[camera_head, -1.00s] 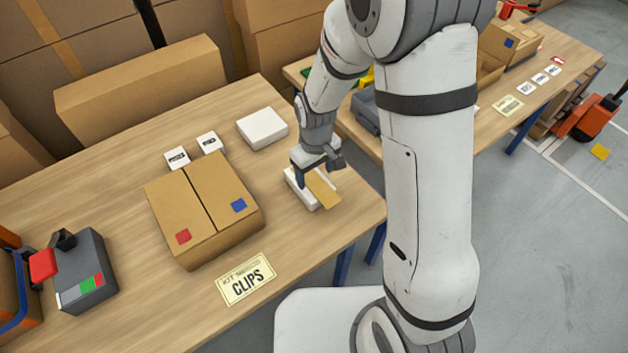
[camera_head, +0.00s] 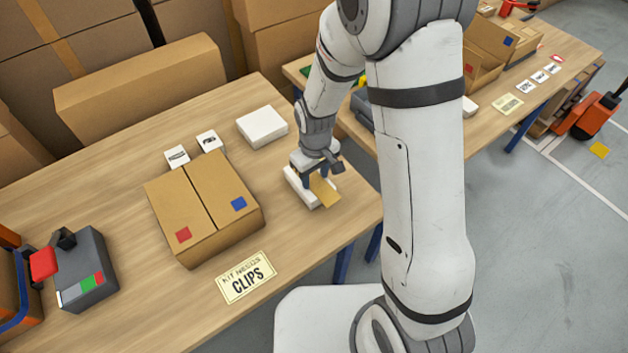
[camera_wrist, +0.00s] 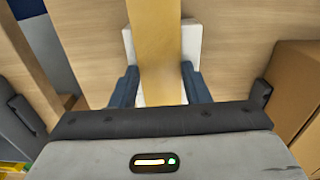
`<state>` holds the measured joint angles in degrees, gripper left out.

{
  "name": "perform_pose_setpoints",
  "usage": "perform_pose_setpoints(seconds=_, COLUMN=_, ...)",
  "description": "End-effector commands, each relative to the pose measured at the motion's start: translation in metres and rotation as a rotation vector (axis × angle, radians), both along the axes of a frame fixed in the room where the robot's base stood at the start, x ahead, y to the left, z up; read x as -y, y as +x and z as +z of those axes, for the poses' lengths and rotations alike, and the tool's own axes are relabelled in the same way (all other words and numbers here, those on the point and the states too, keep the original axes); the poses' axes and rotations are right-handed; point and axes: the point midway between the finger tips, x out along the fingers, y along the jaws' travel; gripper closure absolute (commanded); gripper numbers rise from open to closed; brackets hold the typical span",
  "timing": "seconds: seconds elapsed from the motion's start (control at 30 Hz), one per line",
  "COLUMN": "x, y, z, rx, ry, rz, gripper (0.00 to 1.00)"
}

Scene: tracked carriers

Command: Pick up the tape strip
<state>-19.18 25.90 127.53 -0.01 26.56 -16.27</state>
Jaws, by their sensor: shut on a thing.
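The tape strip (camera_head: 325,192) is a flat tan-yellow strip. It lies on a white block (camera_head: 298,188) near the right edge of the table, its front end sticking out past the block. In the wrist view the strip (camera_wrist: 156,45) runs up the middle between the fingers, with the white block (camera_wrist: 192,42) showing on both sides below it. My gripper (camera_head: 318,181) is low over the strip, with its two dark blue fingers (camera_wrist: 160,88) on either side. It is shut on the strip, though the contact itself is hard to see.
A closed cardboard box (camera_head: 205,207) with red and blue squares stands left of my gripper. A white box (camera_head: 262,126) sits behind it. The CLIPS card (camera_head: 246,277) lies in front. A grey device (camera_head: 84,272) stands at far left. Bare tabletop lies between box and gripper.

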Motion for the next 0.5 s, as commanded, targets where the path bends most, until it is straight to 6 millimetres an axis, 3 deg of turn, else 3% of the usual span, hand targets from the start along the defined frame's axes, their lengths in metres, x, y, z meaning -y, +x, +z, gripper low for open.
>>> perform_pose_setpoints(seconds=0.27, x=0.000, y=0.000, z=0.002, rx=0.001, ry=0.001, rz=0.001, gripper=0.79)
perform_pose_setpoints(seconds=0.5, x=-0.001, y=0.001, z=0.037, rx=0.006, ry=0.002, rz=0.001, gripper=0.79)
